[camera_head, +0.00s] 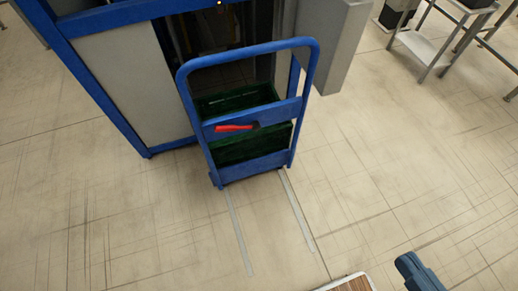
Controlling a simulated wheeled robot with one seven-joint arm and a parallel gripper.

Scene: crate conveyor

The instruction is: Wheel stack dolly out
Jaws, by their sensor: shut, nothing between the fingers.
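The blue stack dolly (267,164) stands upright at the opening of a blue-framed machine. Its tall hooped handle (247,48) faces me. Dark green crates (240,148) sit on it behind the crossbars; the handle frame partly hides them. A red piece (234,128) shows at the upper crossbar. The dolly's wheels are hidden or too small to tell. My gripper's fingers do not show in this view. A blue-grey part, perhaps of my arm, enters at the bottom right, well apart from the dolly.
The machine's blue frame (103,96) and pale panel (135,78) stand left of the dolly, a grey post (330,38) right. Two pale floor strips (240,235) run from the dolly towards me over clear tiled floor. A metal table (425,49) stands at upper right.

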